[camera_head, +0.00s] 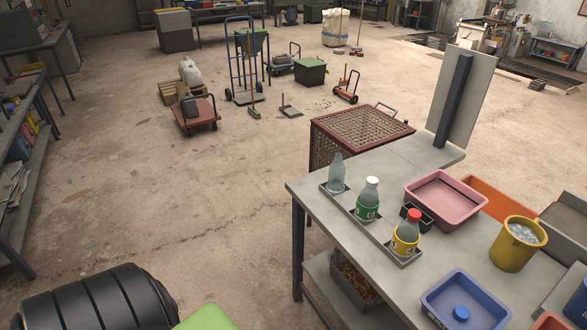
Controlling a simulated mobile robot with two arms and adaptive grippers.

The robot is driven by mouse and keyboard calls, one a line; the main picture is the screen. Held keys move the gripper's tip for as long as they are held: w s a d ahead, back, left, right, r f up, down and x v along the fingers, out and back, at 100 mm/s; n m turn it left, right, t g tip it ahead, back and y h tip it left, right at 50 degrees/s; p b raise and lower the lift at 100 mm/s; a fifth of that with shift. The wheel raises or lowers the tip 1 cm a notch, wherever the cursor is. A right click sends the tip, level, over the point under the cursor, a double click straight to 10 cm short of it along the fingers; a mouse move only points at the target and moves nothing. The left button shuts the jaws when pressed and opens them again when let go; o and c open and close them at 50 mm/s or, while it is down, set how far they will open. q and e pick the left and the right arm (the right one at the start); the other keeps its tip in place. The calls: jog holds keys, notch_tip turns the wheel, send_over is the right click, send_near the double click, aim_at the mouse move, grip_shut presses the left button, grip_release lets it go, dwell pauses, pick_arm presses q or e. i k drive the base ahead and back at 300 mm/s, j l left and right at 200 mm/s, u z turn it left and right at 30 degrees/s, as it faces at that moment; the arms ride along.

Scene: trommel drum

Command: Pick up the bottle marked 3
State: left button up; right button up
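Three bottles stand upright in a row in a narrow dark tray (383,231) along the left edge of the grey table (446,256). The far one is a clear bottle (336,176) with no visible label or cap. The middle one is a bottle with a white cap and green label (367,201). The near one is a bottle with a red cap and yellow label (405,235). The labels carry small marks that I cannot read surely, so I cannot tell which is marked 3. Neither gripper is in view.
A pink bin (445,199), a yellow mug (516,244) and a blue bin (464,302) share the table. An upright grey panel (465,97) stands at its far end. A rusty mesh crate (360,133) is behind it. The floor left of the table is open.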

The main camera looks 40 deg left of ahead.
aim_at(335, 186)
jog(key=u, duration=1.1)
jog(key=i+j+z, duration=0.1)
jog(key=j, duration=0.15)
jog(key=i+j+z, duration=0.15)
jog(key=j, duration=0.1)
